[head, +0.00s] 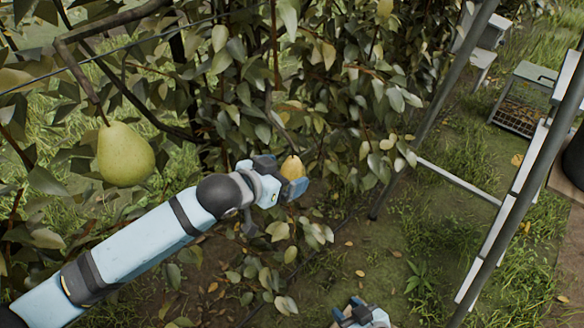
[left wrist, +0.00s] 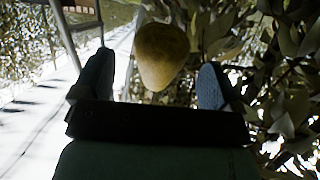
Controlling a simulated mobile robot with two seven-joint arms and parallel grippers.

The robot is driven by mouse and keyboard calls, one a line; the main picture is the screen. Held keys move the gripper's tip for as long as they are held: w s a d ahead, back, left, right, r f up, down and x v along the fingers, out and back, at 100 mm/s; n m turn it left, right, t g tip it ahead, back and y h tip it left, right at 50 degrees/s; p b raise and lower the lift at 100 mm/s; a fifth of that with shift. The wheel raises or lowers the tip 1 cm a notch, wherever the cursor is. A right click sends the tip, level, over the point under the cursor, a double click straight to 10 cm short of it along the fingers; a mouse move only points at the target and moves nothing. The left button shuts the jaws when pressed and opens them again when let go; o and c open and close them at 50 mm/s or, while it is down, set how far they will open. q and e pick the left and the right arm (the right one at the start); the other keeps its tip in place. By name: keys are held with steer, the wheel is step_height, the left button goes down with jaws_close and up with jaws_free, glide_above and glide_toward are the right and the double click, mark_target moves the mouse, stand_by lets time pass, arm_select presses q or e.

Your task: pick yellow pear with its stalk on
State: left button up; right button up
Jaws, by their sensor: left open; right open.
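A yellow pear (head: 292,168) hangs by its dark stalk from the foliage, near the middle of the head view. In the left wrist view the pear (left wrist: 162,55) lies between and just beyond my two spread fingertips. My left gripper (head: 283,174) is open with its fingers around or close beside the pear; contact cannot be told. It also shows in the left wrist view (left wrist: 157,85). My right gripper (head: 361,314) is open at the bottom edge, low and away from the pear, partly cut off.
A larger green pear (head: 125,154) hangs from a branch at the left. Another pear (head: 384,8) shows at the top. Dense leaves surround the yellow pear. A ladder-like metal frame (head: 458,184) stands at the right, with a crate (head: 525,98) on the grass behind it.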

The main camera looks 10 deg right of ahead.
mark_target(284, 174)
arm_select(q)
steer(key=shift+x, duration=1.15)
steer(key=shift+w+d+f, duration=0.2)
steer(key=shift+w+d, duration=0.1)
steer(key=shift+d, duration=0.1)
steer(key=shift+c, duration=1.1)
steer(key=c, duration=0.8)
steer(key=shift+s+r+g+p, duration=0.15)
steer(key=shift+s+g+p, duration=0.2)
steer(key=shift+p, duration=1.15)
steer(key=shift+c, duration=0.2)
steer(key=shift+s+a+n+g+y+p, duration=0.15)
steer(key=shift+n+g+y+p, duration=0.15)
steer(key=shift+p, duration=0.5)
